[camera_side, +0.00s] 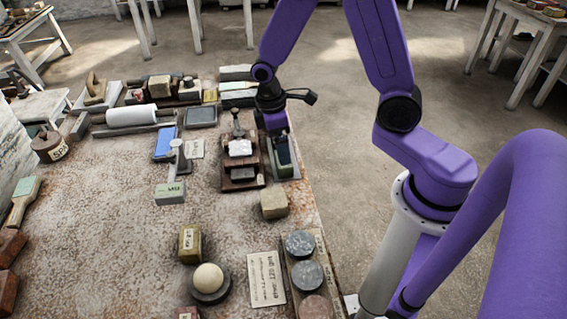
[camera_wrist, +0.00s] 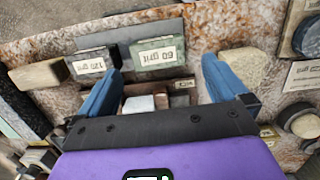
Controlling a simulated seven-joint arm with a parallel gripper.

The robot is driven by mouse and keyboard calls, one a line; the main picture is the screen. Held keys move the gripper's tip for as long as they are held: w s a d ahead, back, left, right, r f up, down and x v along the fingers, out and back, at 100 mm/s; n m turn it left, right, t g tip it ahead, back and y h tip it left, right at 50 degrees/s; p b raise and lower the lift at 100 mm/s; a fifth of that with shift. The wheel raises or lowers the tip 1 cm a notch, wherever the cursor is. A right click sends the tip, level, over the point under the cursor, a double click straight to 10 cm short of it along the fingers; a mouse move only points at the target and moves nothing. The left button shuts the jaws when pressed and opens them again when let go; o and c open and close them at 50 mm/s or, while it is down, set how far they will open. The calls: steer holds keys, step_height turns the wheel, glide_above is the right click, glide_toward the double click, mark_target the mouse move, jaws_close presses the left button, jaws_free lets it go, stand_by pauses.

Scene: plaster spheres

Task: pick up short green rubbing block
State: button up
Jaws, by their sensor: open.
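In the wrist view a short pale green block labelled "60 grit" (camera_wrist: 157,55) lies between the blue fingertips of my gripper (camera_wrist: 162,66) in the picture. The fingers are apart, with nothing visibly gripped. I cannot tell how high they are above the block. In the side view my gripper (camera_side: 281,148) points down near the table's right edge, beside the brown tray.
A beige block (camera_side: 274,205) sits nearer the camera, also visible in the wrist view (camera_wrist: 238,58). Round stones (camera_side: 301,243) lie on a board farther forward.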

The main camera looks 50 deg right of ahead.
steer(key=shift+s+d+f, duration=0.1)
steer(key=shift+d+f, duration=0.05)
steer(key=shift+f, duration=0.95)
steer(key=shift+s+d+f, duration=0.1)
steer(key=shift+d+f, duration=0.05)
steer(key=shift+f, duration=1)
steer(key=shift+s+d+f, duration=0.1)
steer(key=shift+d+f, duration=0.05)
steer(key=shift+f, duration=0.95)
steer(key=shift+w, duration=0.1)
steer(key=shift+c, duration=0.3)
steer(key=c, duration=1)
